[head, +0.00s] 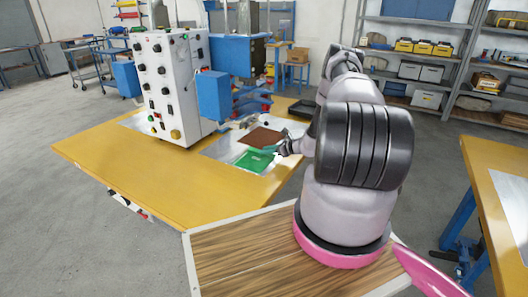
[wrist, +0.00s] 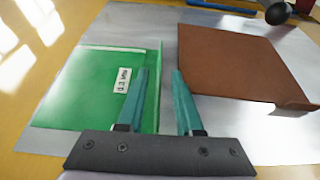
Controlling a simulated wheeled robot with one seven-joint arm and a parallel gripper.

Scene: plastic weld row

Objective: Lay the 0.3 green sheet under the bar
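The green sheet (wrist: 90,95), with a white label that seems to read 0.3, lies on the metal plate at left in the wrist view. Its right edge carries a raised lip. In the head view the green sheet (head: 254,161) lies at the near end of the plate. My gripper (wrist: 159,72) is open, its teal fingers on either side of that lip; contact cannot be told. The right finger is close to a brown sheet (wrist: 240,62). My gripper also shows small in the head view (head: 284,149). The bar is not clearly distinguishable near the blue press head (head: 214,96).
The brown sheet lies right beside the green one, with a narrow gap between. A white control cabinet (head: 166,85) stands on the yellow table (head: 130,165). A dark tray (head: 302,108) lies behind the plate. The near left tabletop is clear.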

